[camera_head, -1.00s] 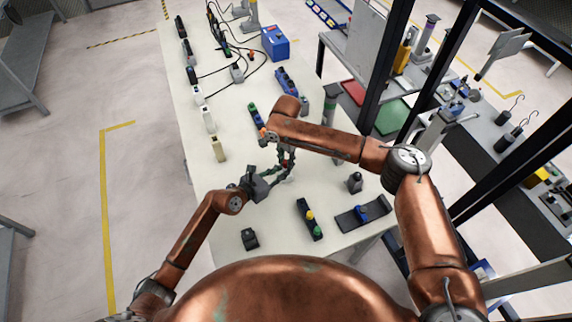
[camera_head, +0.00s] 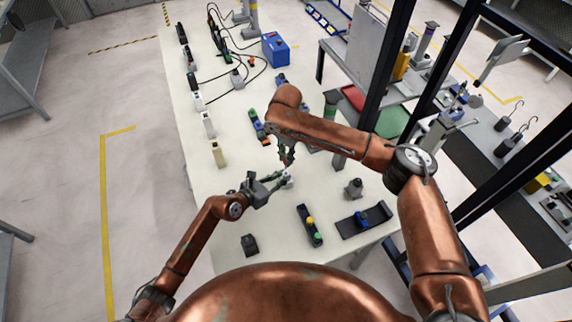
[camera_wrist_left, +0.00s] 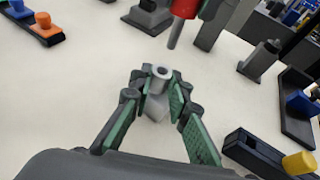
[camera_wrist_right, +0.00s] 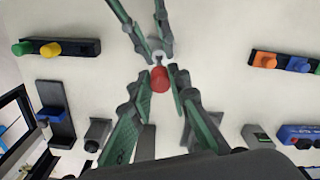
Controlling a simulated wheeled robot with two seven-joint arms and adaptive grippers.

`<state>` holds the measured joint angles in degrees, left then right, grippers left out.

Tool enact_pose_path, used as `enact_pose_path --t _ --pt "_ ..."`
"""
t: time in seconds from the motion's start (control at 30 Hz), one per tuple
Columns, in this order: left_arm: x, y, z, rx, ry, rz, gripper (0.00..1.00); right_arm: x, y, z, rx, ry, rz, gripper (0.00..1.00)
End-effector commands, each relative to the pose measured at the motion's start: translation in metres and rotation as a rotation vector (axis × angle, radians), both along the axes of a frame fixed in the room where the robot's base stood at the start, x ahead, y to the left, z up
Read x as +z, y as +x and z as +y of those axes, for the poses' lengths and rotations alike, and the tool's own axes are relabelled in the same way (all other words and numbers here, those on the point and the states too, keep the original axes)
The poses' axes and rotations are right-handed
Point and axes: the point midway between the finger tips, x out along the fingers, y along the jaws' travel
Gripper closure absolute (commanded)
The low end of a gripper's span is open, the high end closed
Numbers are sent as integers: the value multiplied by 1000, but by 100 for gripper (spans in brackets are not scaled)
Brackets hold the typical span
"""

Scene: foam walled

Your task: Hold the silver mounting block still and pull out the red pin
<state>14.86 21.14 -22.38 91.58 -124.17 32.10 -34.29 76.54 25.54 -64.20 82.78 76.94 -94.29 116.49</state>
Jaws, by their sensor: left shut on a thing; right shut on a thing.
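The silver mounting block (camera_wrist_left: 155,103) stands on the table with an open round socket (camera_wrist_left: 161,72) on top. My left gripper (camera_wrist_left: 153,98) is shut on its sides; in the head view that gripper (camera_head: 284,181) reaches in from the left. The red pin (camera_wrist_left: 184,8) is above the block in the left wrist view. Its grey shaft (camera_wrist_left: 175,33) points down, and its tip is clear of the socket. My right gripper (camera_wrist_right: 159,82) is shut on the red pin's head (camera_wrist_right: 159,78), with the block (camera_wrist_right: 158,56) partly showing beyond it. The pin is hard to make out in the head view.
A black strip with yellow and green knobs (camera_head: 309,226) and a dark tray with a blue piece (camera_head: 362,218) lie at the front right. A grey fixture (camera_head: 354,188) stands near them. A small black block (camera_head: 249,245) sits at the front. The table between is bare.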

Motion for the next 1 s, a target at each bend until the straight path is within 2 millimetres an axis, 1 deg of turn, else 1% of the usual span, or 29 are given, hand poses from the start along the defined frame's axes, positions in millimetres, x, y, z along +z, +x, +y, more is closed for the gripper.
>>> enact_pose_path --t 0.03,0.1,0.2,0.33,0.57,0.6,0.87,1.0 --pt "0 0 0 0 1 1 100 10 0 0 0 1 -1 100" --pt "0 0 0 0 1 1 100 21 0 0 0 1 -1 100" --pt "0 0 0 0 0 0 100 32 0 0 0 1 -1 100" --pt "0 0 0 0 0 0 100 38 0 0 0 1 1 100" --pt "0 0 0 0 0 0 100 39 0 0 0 -1 1 100" --pt "0 0 0 0 0 0 82 39 0 0 0 0 0 100" --pt "0 0 0 0 0 0 64 38 0 0 0 0 0 100" --pt "0 0 0 0 0 0 64 38 0 0 0 0 0 100"
